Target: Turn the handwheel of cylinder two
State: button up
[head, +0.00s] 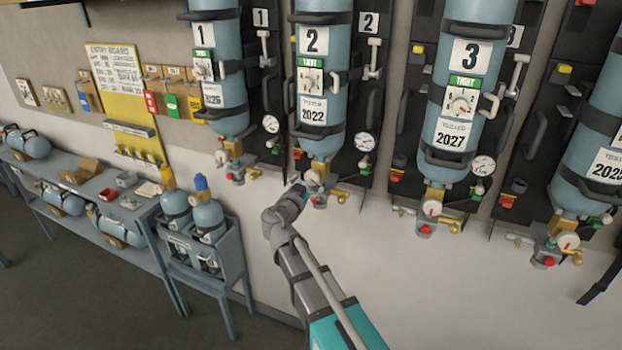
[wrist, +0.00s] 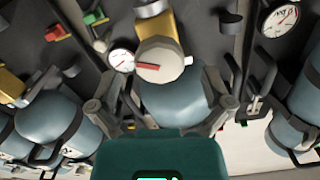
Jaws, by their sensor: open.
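Cylinder two (head: 325,75) is a light blue cylinder hanging on a dark wall panel under a "2" label. Its handwheel (head: 312,178) is a small pale round knob with a red mark, at the brass valve below the cylinder. In the wrist view the handwheel (wrist: 160,60) is large, with a red bar across its face. My gripper (head: 297,192) is close beside the valve at its lower left. In the wrist view my gripper (wrist: 158,88) has its fingers spread, one on each side, with the handwheel ahead between them. I cannot tell whether either finger touches it.
Cylinders one (head: 217,70) and three (head: 465,80) hang on either side with similar valves. A pressure gauge (wrist: 121,60) is near the handwheel in the wrist view. A rack (head: 205,250) with two small cylinders stands at lower left, beside a bench (head: 110,225).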

aim_at(311, 180)
jog(key=shift+x, duration=1.7)
jog(key=c, duration=1)
jog(key=shift+a, duration=0.15)
jog(key=shift+c, duration=0.5)
jog(key=shift+n, duration=0.5)
